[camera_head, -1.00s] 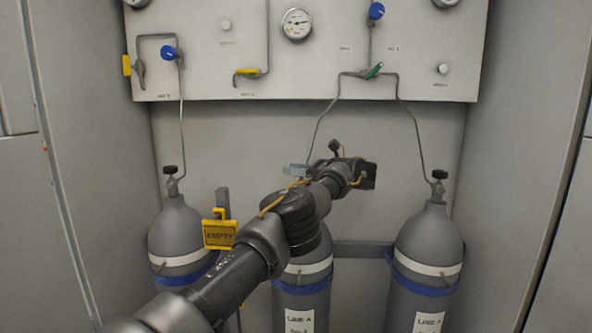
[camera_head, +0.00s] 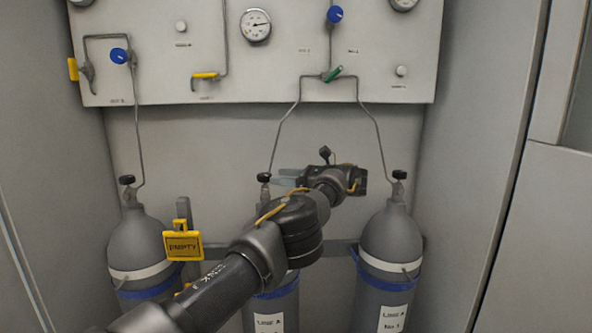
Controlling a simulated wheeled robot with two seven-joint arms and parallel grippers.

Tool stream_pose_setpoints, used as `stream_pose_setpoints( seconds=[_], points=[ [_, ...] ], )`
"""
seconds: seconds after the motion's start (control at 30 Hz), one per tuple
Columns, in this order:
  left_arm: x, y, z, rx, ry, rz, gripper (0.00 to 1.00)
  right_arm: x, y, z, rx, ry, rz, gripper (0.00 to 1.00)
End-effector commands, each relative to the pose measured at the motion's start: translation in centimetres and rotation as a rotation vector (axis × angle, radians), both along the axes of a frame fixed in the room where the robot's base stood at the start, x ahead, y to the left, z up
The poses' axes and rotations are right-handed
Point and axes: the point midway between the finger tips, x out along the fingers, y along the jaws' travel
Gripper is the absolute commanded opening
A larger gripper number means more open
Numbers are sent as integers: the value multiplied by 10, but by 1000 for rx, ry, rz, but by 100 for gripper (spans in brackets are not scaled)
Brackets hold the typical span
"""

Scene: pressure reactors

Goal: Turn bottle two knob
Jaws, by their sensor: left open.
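Three grey gas bottles stand in the cabinet, each with a black knob on top. The middle bottle (camera_head: 272,312) has a label reading LINE A; I cannot read its lower line. Its black knob (camera_head: 264,177) shows just left of my left gripper (camera_head: 286,178). The gripper's light grey fingers point left toward this knob and are open, with nothing seen between them. I cannot tell if they touch it. My left arm hides the bottle's neck and upper body. The right bottle (camera_head: 390,240) is labelled LINE A No 1, with its knob (camera_head: 399,175) uncovered. My right gripper is out of view.
The left bottle (camera_head: 138,240) stands beside a yellow EMPTY tag (camera_head: 183,245). A panel (camera_head: 290,85) with gauges, blue knobs and a green-handled valve (camera_head: 333,74) hangs above. Thin pipes run down to the bottles. Cabinet walls close both sides.

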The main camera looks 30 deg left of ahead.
Motion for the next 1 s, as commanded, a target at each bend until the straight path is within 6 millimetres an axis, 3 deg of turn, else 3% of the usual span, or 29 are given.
stream_pose_setpoints(
  seconds=[0.2,0.4,0.83,0.93,1.0],
  points=[
    [-2,-13,2,0,0,12,61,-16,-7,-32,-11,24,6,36],
    [-3,-18,0,0,0,18,61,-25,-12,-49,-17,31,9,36],
    [-3,-19,-2,-1,1,17,61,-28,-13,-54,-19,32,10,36],
    [4,-27,-23,-14,7,-19,61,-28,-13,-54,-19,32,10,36],
    [13,-41,-58,-41,12,-79,61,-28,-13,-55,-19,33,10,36]
  ],
)
